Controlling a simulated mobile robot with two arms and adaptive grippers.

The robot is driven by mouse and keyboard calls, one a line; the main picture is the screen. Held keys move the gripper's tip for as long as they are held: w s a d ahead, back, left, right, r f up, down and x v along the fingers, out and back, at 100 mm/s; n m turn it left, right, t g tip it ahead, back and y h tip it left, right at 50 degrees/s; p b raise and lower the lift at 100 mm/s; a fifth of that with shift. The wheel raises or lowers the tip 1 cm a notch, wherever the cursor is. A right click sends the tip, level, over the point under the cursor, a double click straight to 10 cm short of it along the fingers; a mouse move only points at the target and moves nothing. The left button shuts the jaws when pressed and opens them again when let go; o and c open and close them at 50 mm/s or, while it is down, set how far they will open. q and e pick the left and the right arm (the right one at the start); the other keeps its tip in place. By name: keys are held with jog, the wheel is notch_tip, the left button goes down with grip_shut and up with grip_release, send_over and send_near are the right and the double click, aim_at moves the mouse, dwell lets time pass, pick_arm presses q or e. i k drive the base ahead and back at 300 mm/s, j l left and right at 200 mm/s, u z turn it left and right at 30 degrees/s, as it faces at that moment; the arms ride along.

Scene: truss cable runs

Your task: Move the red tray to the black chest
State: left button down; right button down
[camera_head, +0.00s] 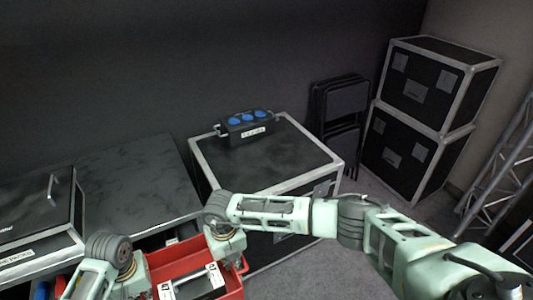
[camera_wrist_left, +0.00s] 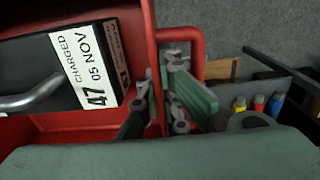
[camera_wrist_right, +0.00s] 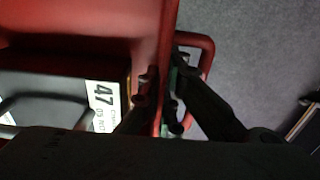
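The red tray (camera_head: 181,261) is at the bottom of the head view, below the level of the chest top and in front of it. It holds a black box with a handle and a white label (camera_wrist_left: 82,68) reading 47. My left gripper (camera_wrist_left: 160,100) has its fingers on both sides of the tray's wall by a red handle. My right gripper (camera_wrist_right: 161,100) has its fingers on both sides of the opposite wall, by another handle. Both look closed on the wall. The black chest (camera_head: 262,163) with silver edges stands behind the tray; its top is mostly bare.
A black box with blue sockets (camera_head: 245,124) stands at the back of the chest top. A dark table (camera_head: 133,180) with a case (camera_head: 40,217) is at left. Stacked cases (camera_head: 425,110), folded chairs (camera_head: 338,110) and a truss (camera_head: 500,165) stand at right.

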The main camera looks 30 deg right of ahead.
aim_at(272, 162)
jog(key=i+l+z, duration=0.1)
jog(key=z, duration=0.3)
jog(key=i+l+z, duration=0.15)
jog(key=z, duration=0.3)
jog(key=i+l+z, duration=0.15)
jog(key=i+z, duration=0.2)
jog(key=z, duration=0.15)
jog(key=i+z, duration=0.35)
jog(key=z, duration=0.15)
jog(key=i+l+u, duration=0.1)
jog(key=i+u, duration=0.15)
jog(key=i, duration=0.15)
jog(key=i+l+u, duration=0.2)
jog(key=i, duration=0.15)
jog(key=i+u, duration=0.15)
jog(key=u, duration=0.35)
jog(key=i+u, duration=0.15)
jog(key=u, duration=0.3)
jog(key=i+l+u, duration=0.1)
jog(key=u, duration=0.4)
